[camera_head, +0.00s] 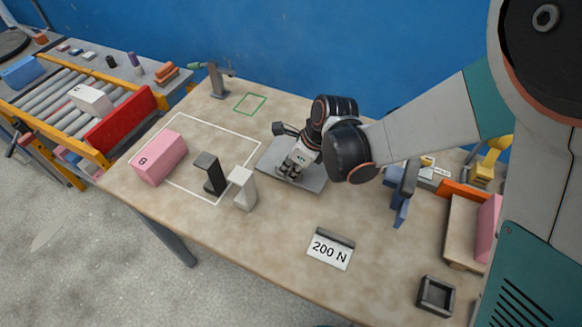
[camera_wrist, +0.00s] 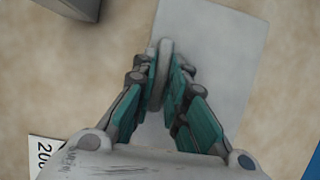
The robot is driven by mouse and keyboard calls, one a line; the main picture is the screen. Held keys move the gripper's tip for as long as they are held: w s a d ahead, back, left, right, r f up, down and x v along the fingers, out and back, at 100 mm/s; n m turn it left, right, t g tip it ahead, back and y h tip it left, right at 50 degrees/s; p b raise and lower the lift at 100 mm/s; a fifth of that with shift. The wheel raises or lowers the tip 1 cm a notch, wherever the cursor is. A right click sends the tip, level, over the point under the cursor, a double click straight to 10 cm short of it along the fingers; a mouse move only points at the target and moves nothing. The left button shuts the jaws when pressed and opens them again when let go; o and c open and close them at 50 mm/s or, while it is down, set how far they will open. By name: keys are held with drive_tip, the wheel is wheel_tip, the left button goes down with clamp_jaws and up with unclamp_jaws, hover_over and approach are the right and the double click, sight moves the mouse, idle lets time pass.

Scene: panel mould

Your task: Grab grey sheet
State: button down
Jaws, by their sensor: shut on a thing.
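The grey sheet (camera_head: 312,178) lies on the table right of the white-outlined area, with a raised handle on it. In the wrist view the grey sheet (camera_wrist: 215,45) runs under my fingers, and its upright handle (camera_wrist: 164,68) stands between them. My gripper (camera_head: 288,172) points down over the sheet, and its arm hides part of it. In the wrist view my gripper (camera_wrist: 166,72) is shut on the handle of the grey sheet. I cannot tell any gap between sheet and table.
A pink block (camera_head: 160,157), a black bracket (camera_head: 211,173) and a white bracket (camera_head: 243,188) stand to the left. A "200 N" sign (camera_head: 330,250) stands in front. A blue stand (camera_head: 402,192) is to the right. A dark square frame (camera_head: 436,296) lies at the front right.

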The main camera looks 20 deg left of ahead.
wheel_tip(320, 180, up, 18)
drive_tip(key=p, duration=1.1)
